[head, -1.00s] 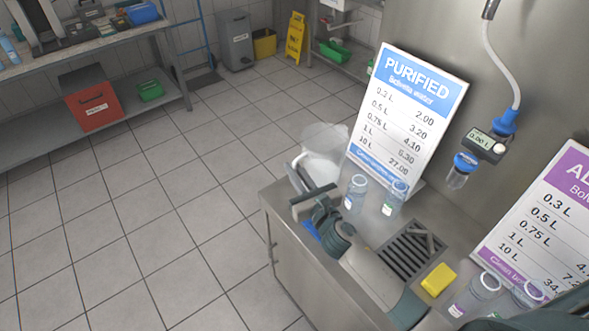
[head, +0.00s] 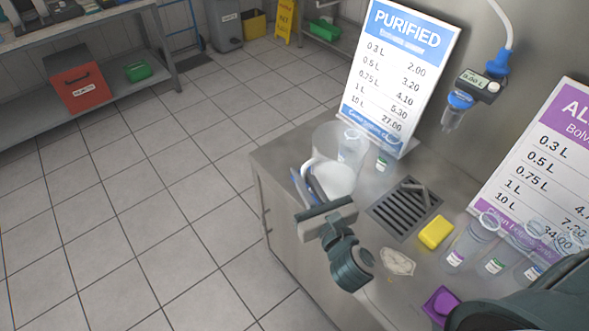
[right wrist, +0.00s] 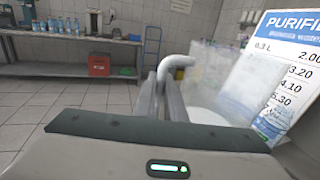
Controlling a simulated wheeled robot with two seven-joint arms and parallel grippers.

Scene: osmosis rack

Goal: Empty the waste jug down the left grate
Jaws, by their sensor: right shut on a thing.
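The waste jug (head: 327,146) is clear, with whitish liquid low inside. In the head view it is at the counter's back left corner, left of the grate; I cannot tell whether it touches the counter. My right gripper (head: 313,192) is shut on the jug's white handle. In the right wrist view the gripper fingers (right wrist: 162,103) close on the handle, and the jug (right wrist: 208,85) shows to their right. The left grate (head: 393,218) is a dark slotted drain in the counter, with a small grey bar on it. My left gripper is not in view.
The PURIFIED sign (head: 398,70) stands behind the jug, with clear bottles (head: 352,146) before it. A yellow sponge (head: 436,232) lies right of the grate. A dispenser nozzle (head: 456,108) hangs above. More bottles (head: 472,243) and a purple item (head: 440,303) are at the right.

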